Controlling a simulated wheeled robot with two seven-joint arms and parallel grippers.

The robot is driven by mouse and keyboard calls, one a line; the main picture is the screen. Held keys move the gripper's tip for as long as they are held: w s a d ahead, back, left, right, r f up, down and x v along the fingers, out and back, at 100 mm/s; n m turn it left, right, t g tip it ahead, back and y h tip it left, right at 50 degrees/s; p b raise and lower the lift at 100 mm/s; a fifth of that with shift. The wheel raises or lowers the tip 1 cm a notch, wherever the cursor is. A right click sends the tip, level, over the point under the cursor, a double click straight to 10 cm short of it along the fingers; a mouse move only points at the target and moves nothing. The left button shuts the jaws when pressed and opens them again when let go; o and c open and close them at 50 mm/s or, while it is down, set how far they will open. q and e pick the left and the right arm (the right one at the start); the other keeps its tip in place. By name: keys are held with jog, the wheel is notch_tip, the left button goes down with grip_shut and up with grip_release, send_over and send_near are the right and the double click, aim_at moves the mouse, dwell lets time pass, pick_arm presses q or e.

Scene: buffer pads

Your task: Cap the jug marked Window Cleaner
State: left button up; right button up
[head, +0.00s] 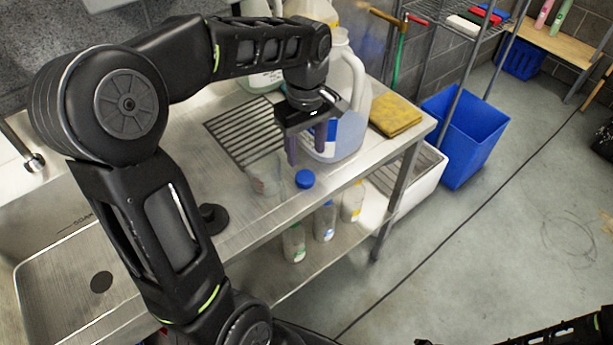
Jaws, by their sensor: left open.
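A blue cap (305,179) lies near the front edge of the steel counter (240,215). My left gripper (305,150) is open and points down, just above and behind the cap, with nothing visible between its fingers. A translucent jug with a blue label (350,130) stands right behind the gripper, partly hidden by it. A jug with a green-marked label (266,80) and a jug with amber contents (318,12) stand farther back, partly hidden by my left arm. No label is readable, so I cannot tell which is Window Cleaner.
A clear cup (265,180) stands left of the cap. A drain grille (235,130) and a sink (60,260) are to the left. Several bottles (325,220) stand on the lower shelf.

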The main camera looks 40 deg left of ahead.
aim_at(305, 176)
pick_arm(q)
jog(key=shift+f, duration=1)
jog(key=shift+s+d+f+p, duration=0.1)
jog(key=shift+s+f+p, duration=0.1)
jog(key=shift+f, duration=1.15)
jog(key=shift+s+f+p, duration=0.1)
jog(key=shift+f+p, duration=0.1)
jog(key=shift+f, duration=1.1)
jog(key=c, duration=1.1)
notch_tip(305, 176, up, 10)
jog(key=shift+r, duration=0.1)
